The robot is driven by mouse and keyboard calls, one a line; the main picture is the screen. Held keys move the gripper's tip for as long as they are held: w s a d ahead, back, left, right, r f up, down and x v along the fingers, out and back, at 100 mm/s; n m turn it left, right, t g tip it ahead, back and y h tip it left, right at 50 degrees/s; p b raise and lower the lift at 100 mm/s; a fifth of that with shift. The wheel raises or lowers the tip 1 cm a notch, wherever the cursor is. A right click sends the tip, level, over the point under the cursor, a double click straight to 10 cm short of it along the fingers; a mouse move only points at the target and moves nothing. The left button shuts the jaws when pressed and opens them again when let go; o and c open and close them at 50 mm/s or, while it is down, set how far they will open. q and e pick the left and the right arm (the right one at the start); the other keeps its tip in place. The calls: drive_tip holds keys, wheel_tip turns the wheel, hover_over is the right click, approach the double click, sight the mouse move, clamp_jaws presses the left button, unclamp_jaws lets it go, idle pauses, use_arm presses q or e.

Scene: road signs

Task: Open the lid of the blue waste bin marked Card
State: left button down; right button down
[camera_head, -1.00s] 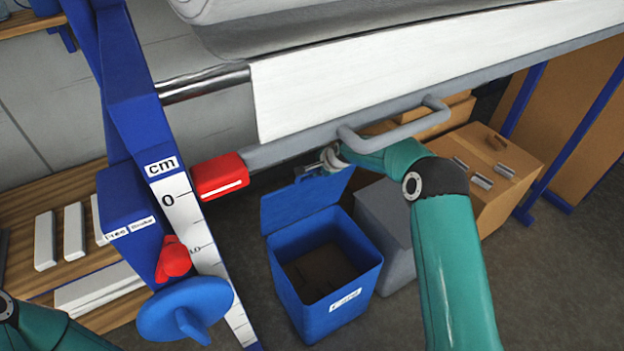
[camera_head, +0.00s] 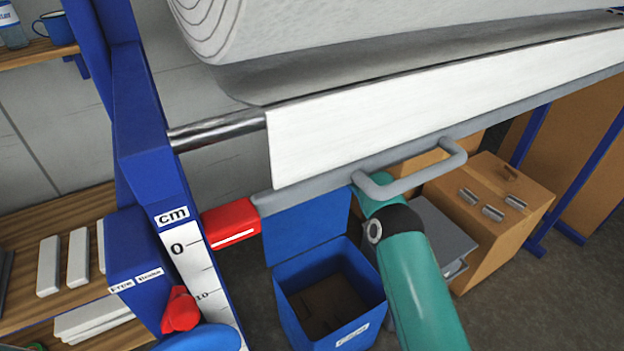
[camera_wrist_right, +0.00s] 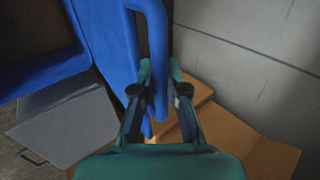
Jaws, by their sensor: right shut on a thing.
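The blue waste bin (camera_head: 291,306) stands on the floor with its mouth uncovered, showing a dark inside. In the right wrist view my right gripper (camera_wrist_right: 160,92) is shut on the lid's blue handle (camera_wrist_right: 150,45). My left gripper is not in view.
A grey rail with a handle (camera_head: 415,172) and a white sheet (camera_head: 440,105) hang above the bin. A grey bin (camera_head: 441,235) and cardboard box (camera_head: 492,205) stand at the right. A blue post with a cm scale (camera_head: 190,250) is at the left.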

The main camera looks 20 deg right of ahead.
drive_tip(key=shift+a, duration=0.3)
drive_tip(key=c, duration=1.2)
unclamp_jaws()
drive_tip(key=shift+a+r, duration=0.1)
drive_tip(key=shift+d, duration=0.2)
wheel_tip(320, 180, up, 10)
drive_tip(key=shift+f, duration=0.1)
